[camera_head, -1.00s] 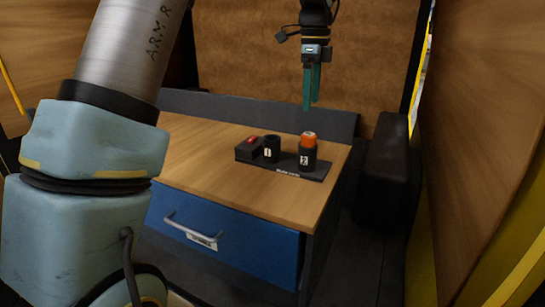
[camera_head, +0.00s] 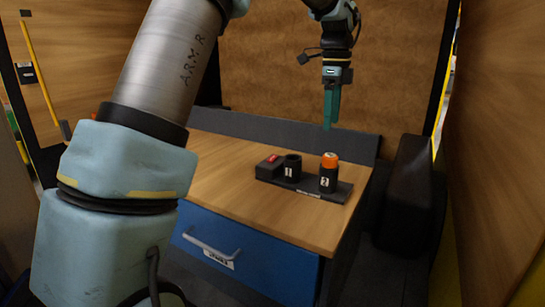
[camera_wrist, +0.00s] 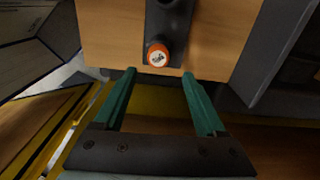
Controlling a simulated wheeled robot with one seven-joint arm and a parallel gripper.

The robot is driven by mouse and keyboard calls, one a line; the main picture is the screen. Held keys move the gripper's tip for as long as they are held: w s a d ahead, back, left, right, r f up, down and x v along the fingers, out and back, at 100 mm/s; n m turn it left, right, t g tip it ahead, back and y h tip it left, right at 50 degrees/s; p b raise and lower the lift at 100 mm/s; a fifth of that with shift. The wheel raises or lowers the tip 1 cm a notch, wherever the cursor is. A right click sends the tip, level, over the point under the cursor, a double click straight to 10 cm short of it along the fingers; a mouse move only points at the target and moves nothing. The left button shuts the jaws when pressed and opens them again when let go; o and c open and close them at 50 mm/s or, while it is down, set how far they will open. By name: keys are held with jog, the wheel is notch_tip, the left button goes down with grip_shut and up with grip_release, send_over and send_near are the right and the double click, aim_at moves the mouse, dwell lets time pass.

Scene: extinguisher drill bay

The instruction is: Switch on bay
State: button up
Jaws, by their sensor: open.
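A dark base block (camera_head: 310,192) lies on the wooden top of a cabinet in the head view. On it are a small box with a red switch (camera_head: 272,158), a black holder marked 1 (camera_head: 292,170), and a black holder marked 2 (camera_head: 328,182). The holder marked 1 looks empty. An orange-capped piece (camera_head: 330,159) stands upright in the holder marked 2; its cap also shows in the wrist view (camera_wrist: 157,54). My gripper (camera_head: 331,126) hangs above and behind the block, fingers pointing down. In the wrist view its two green fingers are apart with nothing between them (camera_wrist: 158,75).
The cabinet (camera_head: 215,165) has a blue drawer (camera_head: 240,250) with a metal handle. A dark raised ledge (camera_head: 290,130) runs along its back edge. A dark padded block (camera_head: 405,190) stands to the right. The left part of the top is clear.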

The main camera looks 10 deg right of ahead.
aim_at(274, 156)
jog(key=shift+t+h, duration=0.6)
jog(key=shift+t, duration=0.1)
jog(key=w+a+b, duration=0.1)
jog(key=w+a, duration=0.3)
jog(key=w+a+b, duration=0.2)
jog(key=w+a, duration=0.2)
jog(key=w+a+b, duration=0.1)
jog(key=w+a, duration=0.3)
jog(key=a, duration=0.1)
jog(key=shift+a+r, duration=0.1)
jog(key=shift+r, duration=0.25)
jog(key=c, duration=0.9)
jog(key=shift+w+a+r, duration=0.1)
grip_shut()
jog(key=f+p, duration=0.1)
jog(key=f, duration=0.3)
jog(key=w+d+f+p, duration=0.1)
jog(key=f, duration=0.9)
jog(key=shift+w+d+p, duration=0.25)
jog(key=shift+p, duration=0.15)
